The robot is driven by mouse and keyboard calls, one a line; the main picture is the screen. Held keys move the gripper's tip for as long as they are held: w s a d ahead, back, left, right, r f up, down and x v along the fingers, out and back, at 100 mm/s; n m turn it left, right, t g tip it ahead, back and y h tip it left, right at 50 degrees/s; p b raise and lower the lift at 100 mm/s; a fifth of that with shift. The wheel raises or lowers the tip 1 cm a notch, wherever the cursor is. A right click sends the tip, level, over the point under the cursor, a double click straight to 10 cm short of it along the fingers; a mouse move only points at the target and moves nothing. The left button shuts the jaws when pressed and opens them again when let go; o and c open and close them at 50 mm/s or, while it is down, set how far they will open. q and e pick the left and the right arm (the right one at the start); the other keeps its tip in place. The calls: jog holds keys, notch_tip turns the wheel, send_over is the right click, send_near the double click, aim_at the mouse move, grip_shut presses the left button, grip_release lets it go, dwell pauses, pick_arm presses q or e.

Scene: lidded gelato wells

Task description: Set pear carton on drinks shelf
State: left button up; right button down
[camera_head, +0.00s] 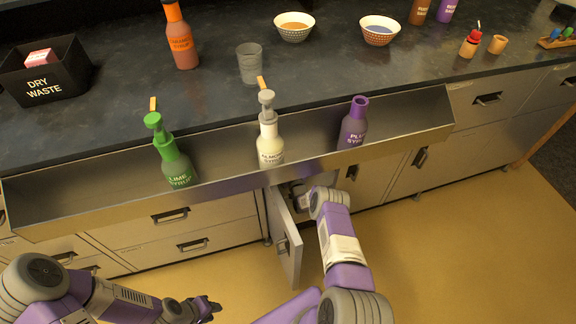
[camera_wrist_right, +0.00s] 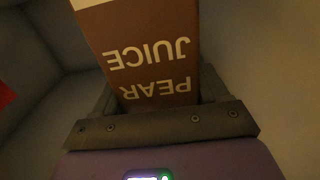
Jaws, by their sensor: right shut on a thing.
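A brown pear juice carton (camera_wrist_right: 142,45) with white lettering fills the top middle of the right wrist view, its lettering upside down there. My right gripper (camera_wrist_right: 155,112) is shut on it. In the head view my right arm reaches into an open cabinet under the counter, beside its swung-out door (camera_head: 284,240). The carton and the right fingertips are hidden there. My left gripper (camera_head: 208,308) is low over the floor, away from the counter; its jaw opening is not clear. The drinks shelf cannot be made out.
Pale walls close around the carton in the wrist view, with a red thing (camera_wrist_right: 5,95) at the left edge. A metal rail (camera_head: 225,185) along the counter front holds lime (camera_head: 176,165), almond (camera_head: 270,142) and plum (camera_head: 353,128) syrup bottles above my right arm.

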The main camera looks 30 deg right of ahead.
jog(key=shift+r, duration=0.15)
grip_release()
jog(key=p+v, duration=0.5)
jog(key=v, duration=0.7)
jog(key=shift+a+p, duration=0.1)
jog(key=shift+p, duration=0.25)
